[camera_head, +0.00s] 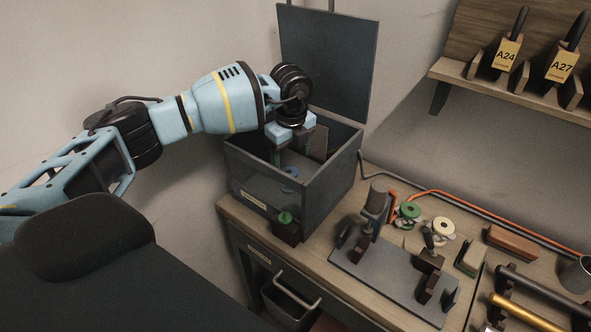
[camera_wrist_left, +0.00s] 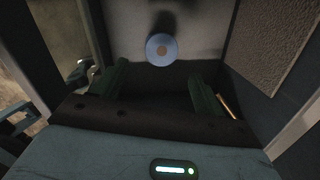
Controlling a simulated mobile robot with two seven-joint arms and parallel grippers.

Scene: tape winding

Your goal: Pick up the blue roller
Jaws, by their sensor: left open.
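The blue roller (camera_head: 289,172) is inside the grey box (camera_head: 337,178), partly seen through its clear front. In the left wrist view the roller (camera_wrist_left: 161,49) shows as a round blue disc with a tan centre, lying on the pale box floor. My left gripper (camera_head: 291,150) points down into the box from above. Its two dark green fingers are apart, with nothing between them (camera_wrist_left: 159,84). The roller shows beyond the fingertips, between their lines, and appears apart from them. My right gripper is not in view.
The box's lid (camera_head: 328,62) stands open behind my arm, and its walls surround the fingers. A green knob (camera_head: 285,218) sits at the box front. On the bench (camera_head: 350,291) are a grey fixture (camera_head: 375,272), a green roll (camera_head: 411,210) and a cream roll (camera_head: 443,228).

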